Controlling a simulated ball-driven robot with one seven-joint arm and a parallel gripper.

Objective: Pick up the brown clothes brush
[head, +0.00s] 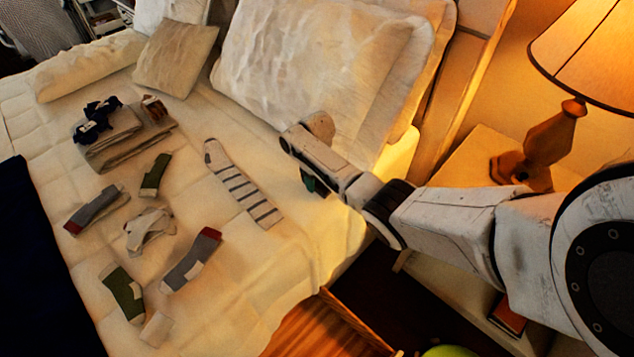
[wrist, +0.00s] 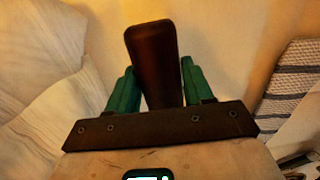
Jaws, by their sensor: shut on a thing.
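The brown clothes brush (wrist: 152,60) shows in the wrist view as a long dark brown piece with a rounded end. It stands out between the green fingers of my gripper (wrist: 156,82), which is shut on it. In the head view my gripper (head: 310,184) is over the bed, right of the striped sock and below the large pillows. The brush cannot be made out clearly there, as my arm hides most of that spot.
A striped sock (head: 240,185) lies left of my gripper. Several other socks, folded cloths (head: 120,140) and a dark bow-like item (head: 97,119) lie further left. Large pillows (head: 320,70) are behind. A lit lamp (head: 545,145) stands on the nightstand at right, near my arm.

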